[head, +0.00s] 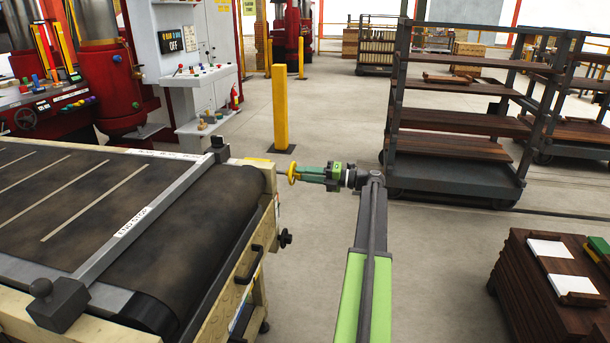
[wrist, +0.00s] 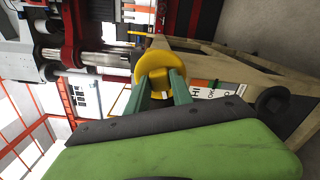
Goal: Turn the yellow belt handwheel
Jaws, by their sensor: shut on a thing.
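The yellow belt handwheel (head: 292,173) is at the far right corner of the conveyor belt frame (head: 262,225). In the wrist view the yellow handwheel (wrist: 151,66) shows as a round disc ahead of my gripper. My gripper (head: 302,174) reaches it from the right in the head view. In the wrist view, its two green fingers (wrist: 160,84) are shut on the handwheel's lower part. The fingers hide part of the wheel. The wheel's mounting on the frame is hard to make out.
The dark belt (head: 70,195) with a grey end-stop bar (head: 135,222) lies at the left. A black knob (head: 285,238) and a black handle (head: 250,264) stick out of the frame. A yellow post (head: 280,108) stands behind. A rack trolley (head: 455,130) stands at the right, with clear floor between.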

